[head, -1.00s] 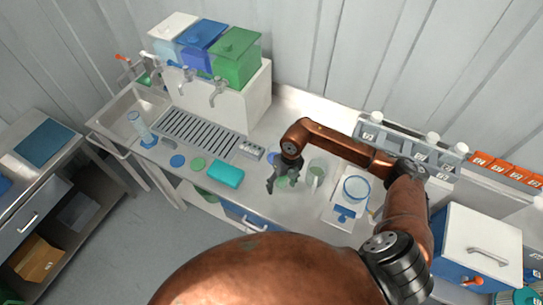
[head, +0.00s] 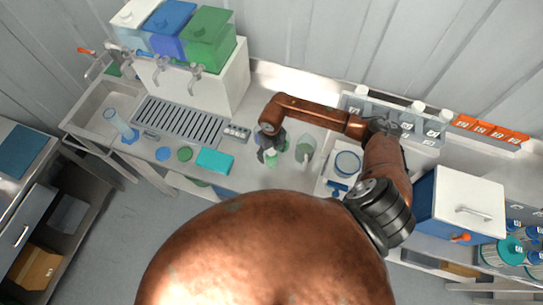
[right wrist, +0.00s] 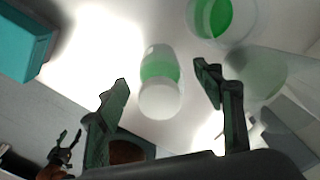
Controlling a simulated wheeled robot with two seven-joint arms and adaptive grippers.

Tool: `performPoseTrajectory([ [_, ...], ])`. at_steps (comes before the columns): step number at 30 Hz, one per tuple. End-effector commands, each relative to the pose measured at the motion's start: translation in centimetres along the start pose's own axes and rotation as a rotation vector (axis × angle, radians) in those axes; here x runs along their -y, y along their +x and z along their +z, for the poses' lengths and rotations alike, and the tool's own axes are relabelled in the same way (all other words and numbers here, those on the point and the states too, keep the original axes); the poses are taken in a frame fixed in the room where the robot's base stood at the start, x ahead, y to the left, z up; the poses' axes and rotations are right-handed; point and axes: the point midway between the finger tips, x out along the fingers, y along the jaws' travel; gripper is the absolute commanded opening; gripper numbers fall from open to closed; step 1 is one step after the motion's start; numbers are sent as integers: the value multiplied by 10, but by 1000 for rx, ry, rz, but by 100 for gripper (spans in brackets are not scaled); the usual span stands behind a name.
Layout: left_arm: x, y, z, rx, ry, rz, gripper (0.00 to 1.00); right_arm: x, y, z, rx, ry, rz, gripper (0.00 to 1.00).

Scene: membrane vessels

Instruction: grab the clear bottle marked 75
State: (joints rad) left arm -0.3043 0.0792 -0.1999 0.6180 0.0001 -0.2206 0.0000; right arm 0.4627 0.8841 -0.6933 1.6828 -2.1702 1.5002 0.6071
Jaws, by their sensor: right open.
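A clear bottle (right wrist: 160,75) with a white cap and green contents stands in the right wrist view, ahead of and between my right gripper's fingers (right wrist: 168,105). They are open, and there is a gap on both sides of it. No 75 is readable on it. In the head view my right gripper (head: 269,150) is over the bench, left of a clear beaker (head: 306,148), and mostly hides the bottle. A small dark gripper (right wrist: 66,150) at the lower left of the right wrist view seems to be my left one; its jaws are too small to judge.
A beaker with green contents (right wrist: 213,14) and a hazy clear vessel (right wrist: 258,72) stand close on the right. A teal box (head: 215,161) lies to the left. A grey rack with white-capped bottles (head: 392,117) is behind. A blue-rimmed vessel (head: 347,163) stands right.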

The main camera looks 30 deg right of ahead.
Motion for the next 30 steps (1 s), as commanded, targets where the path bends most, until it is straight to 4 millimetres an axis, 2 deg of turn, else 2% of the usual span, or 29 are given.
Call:
performPoseTrajectory([
  [4, 1, -3, -3, -4, 0, -1, 59, -1, 11, 0, -1, -1, 1, 61],
  [11, 1, -2, -6, -7, 1, -1, 59, 0, 13, 0, 0, -1, 0, 61],
  [30, 1, -2, -7, -8, 2, -1, 59, 0, 12, 0, 0, -1, 0, 17],
])
